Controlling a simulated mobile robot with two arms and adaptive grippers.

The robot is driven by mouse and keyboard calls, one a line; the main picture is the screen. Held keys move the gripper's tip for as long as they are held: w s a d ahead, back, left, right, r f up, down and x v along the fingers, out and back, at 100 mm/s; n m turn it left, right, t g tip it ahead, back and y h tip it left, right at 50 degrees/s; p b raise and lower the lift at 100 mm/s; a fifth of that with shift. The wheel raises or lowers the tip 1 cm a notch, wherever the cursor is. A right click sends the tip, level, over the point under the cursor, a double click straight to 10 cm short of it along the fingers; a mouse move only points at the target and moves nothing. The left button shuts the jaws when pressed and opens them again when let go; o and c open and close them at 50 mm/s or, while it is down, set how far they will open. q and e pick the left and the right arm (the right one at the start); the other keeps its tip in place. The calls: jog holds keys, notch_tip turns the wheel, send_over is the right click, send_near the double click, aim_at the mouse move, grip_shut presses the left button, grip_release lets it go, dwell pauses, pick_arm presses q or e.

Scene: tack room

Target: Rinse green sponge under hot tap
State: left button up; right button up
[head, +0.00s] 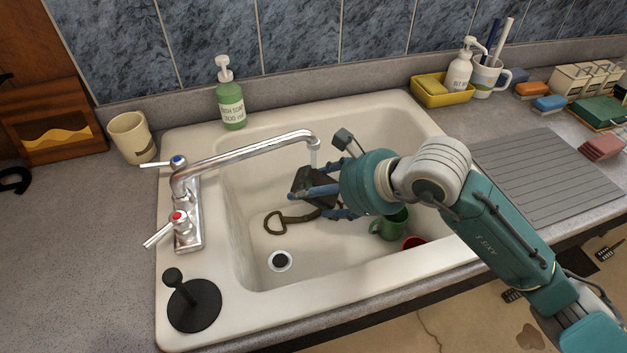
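My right gripper (329,189) reaches into the sink from the right, below the end of the tap spout (313,141). Its blue fingers are closed around a dark block (307,184), which is held above the basin floor under the spout. The block looks nearly black, so I cannot tell whether it is the green sponge. A thin pale stream seems to show below the spout. The hot tap handle (178,218) has a red cap, and the cold tap handle (177,161) has a blue one. My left gripper is not in view.
In the sink (238,235) are a green mug (390,225), a partly hidden red item (413,242) and a brown looped object (285,219). A soap bottle (231,103) stands behind the sink. A yellow caddy (458,98) and coloured blocks (549,103) stand right.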

aim_at(335, 200)
jog(key=shift+w+a, duration=0.1)
jog(key=shift+w, duration=0.1)
jog(key=shift+w+a+b, duration=0.15)
jog(key=shift+w+b, duration=0.2)
jog(key=shift+w, duration=0.15)
jog(key=shift+w, duration=0.15)
jog(key=d, duration=0.1)
jog(key=s+d+b, duration=0.1)
jog(key=s+d, duration=0.1)
jog(key=shift+d+f+b, duration=0.1)
jog(key=shift+d+b, duration=0.2)
jog(key=shift+d, duration=0.1)
jog(key=shift+s+d+b, duration=0.4)
jog(key=shift+s+d, duration=0.05)
jog(key=shift+d, duration=0.35)
jog(key=shift+s+d+b, duration=0.35)
jog(key=shift+s+d, duration=0.05)
jog(key=shift+d, duration=0.45)
jog(key=shift+s+d+b, duration=0.4)
jog(key=shift+s+d, duration=0.05)
jog(key=shift+d, duration=0.35)
